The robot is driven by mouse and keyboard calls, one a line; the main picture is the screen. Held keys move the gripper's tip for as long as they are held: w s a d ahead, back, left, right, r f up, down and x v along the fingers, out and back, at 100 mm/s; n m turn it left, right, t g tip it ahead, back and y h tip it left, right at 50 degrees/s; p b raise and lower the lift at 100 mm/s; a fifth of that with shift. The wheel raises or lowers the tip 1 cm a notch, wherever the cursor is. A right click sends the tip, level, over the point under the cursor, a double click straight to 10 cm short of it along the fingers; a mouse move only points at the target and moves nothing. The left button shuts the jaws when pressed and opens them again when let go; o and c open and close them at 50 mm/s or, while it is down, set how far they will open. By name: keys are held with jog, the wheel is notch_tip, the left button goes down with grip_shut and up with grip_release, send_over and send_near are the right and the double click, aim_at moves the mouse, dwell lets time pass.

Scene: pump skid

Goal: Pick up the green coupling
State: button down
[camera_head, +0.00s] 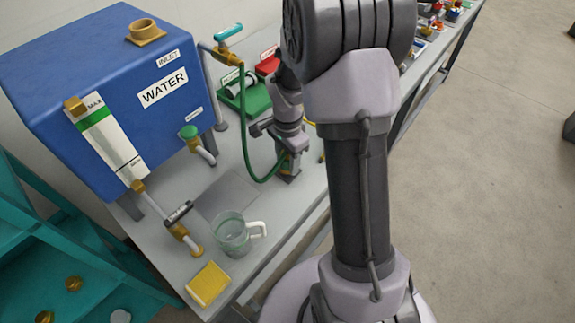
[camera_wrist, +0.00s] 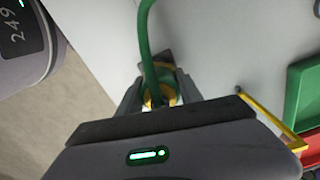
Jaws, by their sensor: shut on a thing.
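The green coupling, with a yellow band, is between my gripper's fingers in the wrist view (camera_wrist: 160,97). My gripper (camera_wrist: 158,92) is shut on it, with one finger on each side. In the head view my gripper (camera_head: 288,143) is over the bench, and the coupling (camera_head: 290,160) shows only in part below it. A green hose (camera_head: 246,150) runs from the coupling in a loop up to the brass valve with a teal handle (camera_head: 228,45). A dark grey block shows just under the coupling. I cannot tell whether the coupling touches it.
A blue water tank (camera_head: 110,90) stands on the grey bench at the left. A glass jug (camera_head: 232,235) and a yellow sponge (camera_head: 208,284) are near the front. A green tray (camera_head: 252,100) and a red tray (camera_head: 267,64) lie behind my gripper. A yellow frame (camera_wrist: 268,113) is close by.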

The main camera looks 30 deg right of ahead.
notch_tip(320, 180, up, 4)
jog(key=shift+r+p, duration=0.1)
jog(key=shift+p, duration=1)
jog(key=s+d+p, duration=0.2)
jog(key=s, duration=1.4)
jog(key=shift+d+r, duration=0.2)
jog(key=shift+r, duration=0.2)
